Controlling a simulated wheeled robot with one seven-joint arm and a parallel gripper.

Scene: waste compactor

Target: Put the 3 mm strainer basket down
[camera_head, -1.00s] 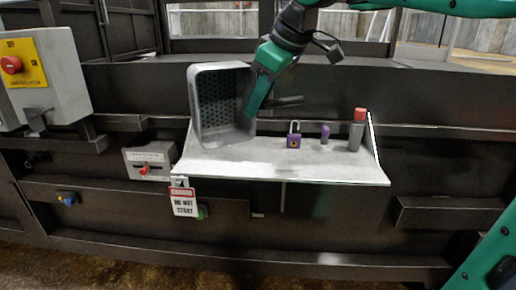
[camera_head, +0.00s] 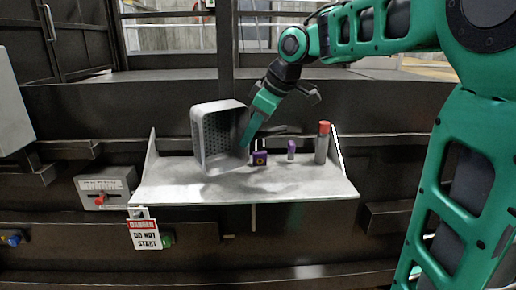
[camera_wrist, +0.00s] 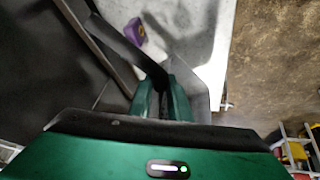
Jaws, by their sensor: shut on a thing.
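The strainer basket (camera_head: 200,140) is a grey box with a perforated inner face, tipped so that its open side faces the head camera. My gripper (camera_head: 246,141) is shut on its right side wall. The basket is over the left-middle part of the pale shelf (camera_head: 165,190), and a shadow lies on the shelf below it. I cannot tell whether its lower edge touches the shelf. In the wrist view my gripper's fingers (camera_wrist: 163,98) show, with a grey part of the basket beside them, mostly hidden.
A small purple item (camera_head: 291,149) and a grey cylinder with a red cap (camera_head: 322,146) stand further right. The shelf's left and front are bare. A danger tag (camera_head: 145,235) hangs at the front edge.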

